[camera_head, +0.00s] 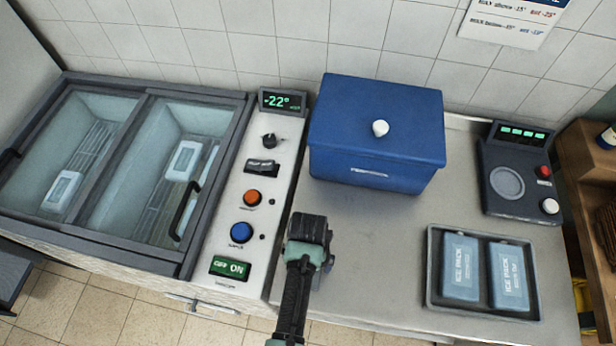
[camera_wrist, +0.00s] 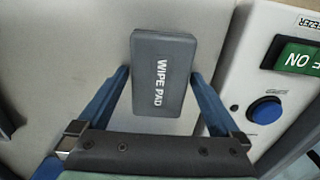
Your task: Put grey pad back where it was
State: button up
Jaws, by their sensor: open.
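The grey pad (camera_wrist: 162,75), a dark grey block marked "WIPE PAD", lies on the pale worktop beside the freezer control panel in the wrist view. My gripper (camera_wrist: 160,78) is open, with one blue finger on each side of the pad. Small gaps seem to show between the fingers and the pad; I cannot tell whether either touches. In the head view my gripper (camera_head: 309,234) is over the worktop, just right of the control panel and in front of the blue box. It hides the pad there.
The blue lidded box (camera_head: 375,135) stands behind my gripper. A tray (camera_head: 484,310) with two ice packs and a dark scale-like device (camera_head: 518,172) are on the right. The control panel (camera_head: 257,160) and glass-topped freezer (camera_head: 120,170) are left. Worktop (camera_head: 385,245) between gripper and tray is clear.

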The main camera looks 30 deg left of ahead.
notch_tip(320, 180, up, 12)
dwell(0.5)
jog(key=w+r+m+t+y, duration=0.1)
jog(key=w+r+t+y, duration=0.1)
jog(key=w+r+t, duration=1)
jog(key=w+d+r+m+t, duration=0.1)
jog(key=w+r, duration=0.3)
jog(key=r, duration=0.6)
jog(key=w+d+r+t, duration=0.15)
jog(key=w+r, duration=0.25)
jog(key=r, duration=0.6)
jog(key=s+d+r+t, duration=0.1)
jog(key=d+r+t, duration=0.15)
jog(key=r, duration=0.55)
jog(key=s+d+r+t, duration=0.1)
jog(key=d+r+t, duration=0.15)
jog(key=r, duration=0.65)
jog(key=s+d+r+t+h, duration=0.1)
jog(key=s+r+t, duration=0.3)
jog(key=r, duration=0.5)
jog(key=s+d+r+m+t+h, duration=0.1)
jog(key=s+r+t, duration=0.3)
jog(key=s+r, duration=0.4)
jog(key=shift+s+d+r, duration=0.2)
jog(key=shift+d+r, duration=0.4)
jog(key=shift+d, duration=0.2)
